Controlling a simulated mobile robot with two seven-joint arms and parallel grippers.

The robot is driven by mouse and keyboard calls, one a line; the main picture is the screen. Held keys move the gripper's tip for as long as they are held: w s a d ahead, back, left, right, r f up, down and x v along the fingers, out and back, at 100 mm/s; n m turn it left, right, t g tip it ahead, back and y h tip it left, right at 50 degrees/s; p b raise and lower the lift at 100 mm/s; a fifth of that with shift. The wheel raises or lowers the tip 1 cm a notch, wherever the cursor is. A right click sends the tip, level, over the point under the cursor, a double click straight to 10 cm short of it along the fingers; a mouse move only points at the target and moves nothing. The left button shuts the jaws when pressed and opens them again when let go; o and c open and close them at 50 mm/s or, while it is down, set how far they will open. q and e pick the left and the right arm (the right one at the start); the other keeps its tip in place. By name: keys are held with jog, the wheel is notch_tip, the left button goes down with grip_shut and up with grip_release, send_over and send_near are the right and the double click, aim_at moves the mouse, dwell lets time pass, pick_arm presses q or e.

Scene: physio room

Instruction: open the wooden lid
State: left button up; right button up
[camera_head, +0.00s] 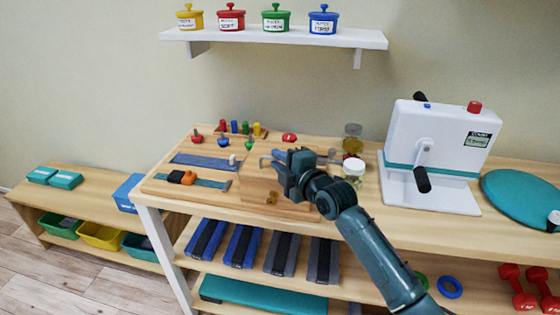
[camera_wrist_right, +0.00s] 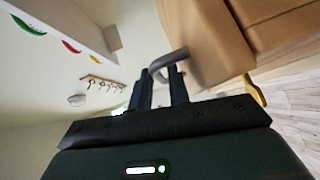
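The wooden lid (camera_wrist_right: 212,32) belongs to a pale wooden box (camera_head: 262,188) at the front of the table, with a brass-coloured piece on its front. A grey bent handle (camera_wrist_right: 190,65) comes off the wood in the right wrist view. My right gripper (camera_head: 284,163) is over the box. In the right wrist view, its two fingers (camera_wrist_right: 162,80) stand a small gap apart with the handle's bar between their tips, and look shut on it. My arm and gripper hide much of the lid in the head view. My left gripper is not in view.
Jars (camera_head: 353,168) stand close to the right of my gripper. A white crank machine (camera_head: 440,145) is further right. Left of the box lie a blue strip board (camera_head: 205,162) and small coloured pegs. A wall shelf (camera_head: 280,38) with several pots hangs behind.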

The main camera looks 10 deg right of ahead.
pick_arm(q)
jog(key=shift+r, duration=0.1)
pick_arm(e)
jog(key=shift+c, duration=0.5)
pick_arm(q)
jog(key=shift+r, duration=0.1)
pick_arm(e)
grip_shut()
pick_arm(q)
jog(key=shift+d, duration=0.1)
